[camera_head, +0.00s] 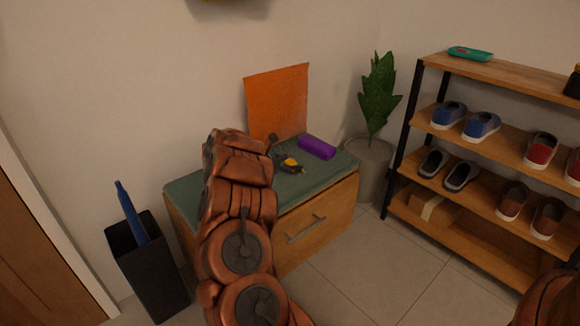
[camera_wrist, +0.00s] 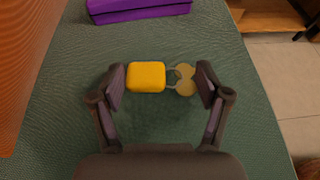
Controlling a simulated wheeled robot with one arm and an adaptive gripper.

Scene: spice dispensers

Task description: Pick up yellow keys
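The yellow keys (camera_head: 290,162) lie on the green cushioned top of a wooden bench. In the wrist view they show as a yellow fob (camera_wrist: 146,77) with round brass-coloured keys (camera_wrist: 184,80) on its right. My gripper (camera_wrist: 161,84) is open, with one finger at the left of the fob and the other at the right of the keys. The keys are between the fingertips in that view, and I see no clear grip on them. In the head view my arm covers part of the bench and most of the gripper.
A purple case (camera_head: 316,147) lies on the bench (camera_head: 190,190) behind the keys. An orange panel (camera_head: 277,102) stands at the wall. A potted plant (camera_head: 378,100) and a shoe rack (camera_head: 440,197) stand at right, a black bin (camera_head: 150,265) at left.

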